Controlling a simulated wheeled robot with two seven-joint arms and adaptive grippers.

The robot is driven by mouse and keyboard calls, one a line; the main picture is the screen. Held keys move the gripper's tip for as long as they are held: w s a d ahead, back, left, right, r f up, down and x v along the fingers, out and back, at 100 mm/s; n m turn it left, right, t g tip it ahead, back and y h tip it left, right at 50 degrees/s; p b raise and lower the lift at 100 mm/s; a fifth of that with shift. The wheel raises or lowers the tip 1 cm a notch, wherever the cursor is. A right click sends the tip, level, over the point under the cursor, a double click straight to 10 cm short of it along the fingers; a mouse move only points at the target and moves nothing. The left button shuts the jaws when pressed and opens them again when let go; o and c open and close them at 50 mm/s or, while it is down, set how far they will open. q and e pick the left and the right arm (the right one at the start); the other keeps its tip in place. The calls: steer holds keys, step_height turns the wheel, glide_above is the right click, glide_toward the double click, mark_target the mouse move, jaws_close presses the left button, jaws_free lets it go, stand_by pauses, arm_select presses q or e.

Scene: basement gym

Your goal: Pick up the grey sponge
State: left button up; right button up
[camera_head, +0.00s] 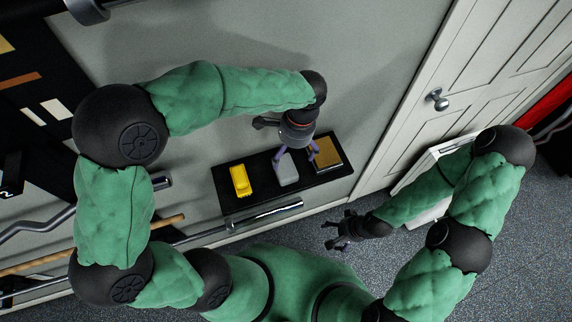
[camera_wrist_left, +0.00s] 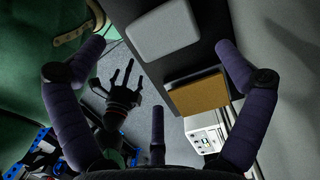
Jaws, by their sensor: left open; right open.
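The grey sponge (camera_head: 287,171) lies on a black shelf (camera_head: 262,205) against the wall, between a yellow object and a tan-topped block. It shows in the left wrist view (camera_wrist_left: 162,28) at the top, a rounded pale grey block. My left gripper (camera_head: 296,155) is over the shelf, just above the sponge, with its purple fingers spread and nothing between them. In the left wrist view the sponge lies toward the far side of the spread fingers (camera_wrist_left: 160,50), with no clear contact. My right gripper (camera_head: 338,232) is open and empty, low in front of the shelf's right end.
The yellow object (camera_head: 240,181) stands left of the sponge and the tan-topped block (camera_head: 327,154) right of it, both close by. A metal bar (camera_head: 265,217) runs along the shelf's front. A white door (camera_head: 480,75) is at the right.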

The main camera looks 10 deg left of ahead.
mark_target(285, 166)
arm_select(q)
steer(key=f, duration=0.3)
steer(key=shift+s+a, duration=0.1)
steer(key=shift+a, duration=0.15)
steer(key=shift+f+b, duration=0.3)
steer(key=shift+f, duration=0.05)
steer(key=shift+a+f, duration=0.1)
steer(key=shift+f, duration=0.3)
steer(key=f, duration=0.1)
steer(key=f+b, duration=0.1)
steer(key=f, duration=0.2)
steer(key=shift+s+a+f+b, duration=0.1)
steer(key=shift+a+f+b, duration=0.1)
steer(key=shift+a+b, duration=0.15)
steer(key=shift+c, duration=0.3)
steer(key=c, duration=1)
steer(key=shift+o, duration=0.2)
